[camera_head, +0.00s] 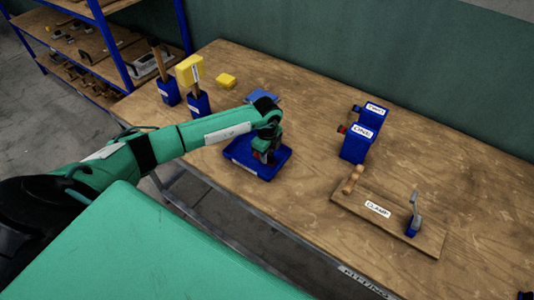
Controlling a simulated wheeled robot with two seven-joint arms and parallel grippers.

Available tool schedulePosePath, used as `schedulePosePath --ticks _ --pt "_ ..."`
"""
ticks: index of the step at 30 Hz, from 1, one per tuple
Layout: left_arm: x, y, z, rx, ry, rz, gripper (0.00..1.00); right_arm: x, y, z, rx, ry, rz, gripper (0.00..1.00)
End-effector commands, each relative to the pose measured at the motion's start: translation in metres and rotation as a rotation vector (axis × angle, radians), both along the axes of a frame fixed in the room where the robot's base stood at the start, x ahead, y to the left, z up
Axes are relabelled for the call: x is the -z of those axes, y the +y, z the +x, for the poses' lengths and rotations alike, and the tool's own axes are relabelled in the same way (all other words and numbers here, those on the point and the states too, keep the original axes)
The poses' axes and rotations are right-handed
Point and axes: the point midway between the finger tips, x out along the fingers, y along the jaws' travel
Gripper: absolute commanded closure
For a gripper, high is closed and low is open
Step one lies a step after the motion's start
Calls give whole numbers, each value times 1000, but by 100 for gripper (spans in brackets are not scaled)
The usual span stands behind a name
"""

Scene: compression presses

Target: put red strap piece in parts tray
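The blue parts tray (240,151) lies on the wooden table near its front edge. My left gripper (262,157) points down over the right part of the tray. A small bit of red, likely the red strap piece (257,155), shows at its fingertips, low over or in the tray. The fingers and most of the piece are hidden by the wrist, so I cannot tell whether the gripper grips it or whether it touches the tray floor. My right gripper is not in view.
Blue blocks labelled ONE (356,143) and TWO (371,116) stand right of the tray. A CLAMP board (390,218) lies nearer the front. A shelf (90,45) stands left.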

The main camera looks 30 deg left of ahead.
Motion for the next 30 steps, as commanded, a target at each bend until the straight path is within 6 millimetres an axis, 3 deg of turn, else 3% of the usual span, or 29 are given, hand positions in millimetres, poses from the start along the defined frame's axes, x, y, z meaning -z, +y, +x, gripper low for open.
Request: schedulePosePath --ticks 13,24,30 --pt "-9 0 0 1 -1 -1 70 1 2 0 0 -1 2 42" --pt "-84 0 1 1 -3 1 70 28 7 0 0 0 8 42" --pt "-114 0 0 0 -1 0 70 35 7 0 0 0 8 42"
